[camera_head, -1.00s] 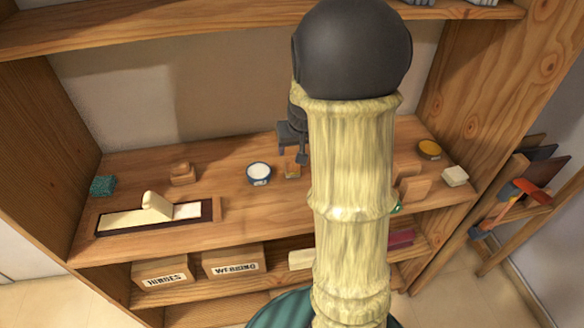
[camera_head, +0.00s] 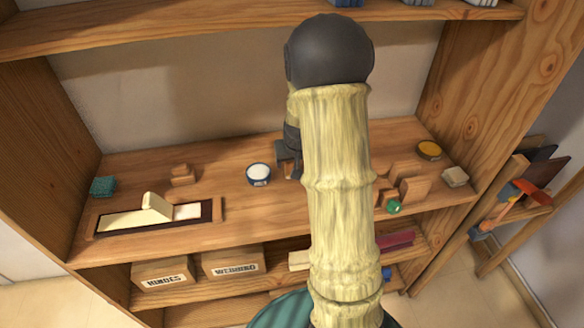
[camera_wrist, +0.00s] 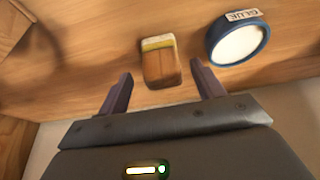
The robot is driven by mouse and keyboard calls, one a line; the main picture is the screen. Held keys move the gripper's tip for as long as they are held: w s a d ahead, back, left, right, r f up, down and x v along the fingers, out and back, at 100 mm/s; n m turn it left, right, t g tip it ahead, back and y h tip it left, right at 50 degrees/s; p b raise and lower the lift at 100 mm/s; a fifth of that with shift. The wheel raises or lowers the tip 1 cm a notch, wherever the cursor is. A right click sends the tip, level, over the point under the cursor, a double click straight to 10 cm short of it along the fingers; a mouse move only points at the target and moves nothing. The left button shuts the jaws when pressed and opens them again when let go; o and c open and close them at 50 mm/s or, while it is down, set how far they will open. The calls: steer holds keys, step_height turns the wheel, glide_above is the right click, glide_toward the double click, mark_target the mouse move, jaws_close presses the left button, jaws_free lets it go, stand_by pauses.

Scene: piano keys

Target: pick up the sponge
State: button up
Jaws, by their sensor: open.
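A small teal, rough-looking block (camera_head: 102,187) lies at the left end of the wooden shelf; it looks like a sponge. In the wrist view, a small brown block with a yellow band and a pale edge (camera_wrist: 161,62) lies on the shelf in front of my gripper (camera_wrist: 159,88). I cannot tell for sure which of the two is the sponge. My gripper is open and empty, its fingers spread to either side of the brown block.
A blue glue tub (camera_wrist: 238,42) stands just right of the brown block; it also shows in the head view (camera_head: 258,174).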

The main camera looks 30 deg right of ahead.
mark_target(292, 165)
steer(key=x, duration=0.4)
steer(key=shift+a, duration=0.15)
steer(key=c, duration=1.2)
steer(key=shift+o, duration=0.2)
steer(key=shift+r, duration=0.1)
step_height(292, 165, up, 10)
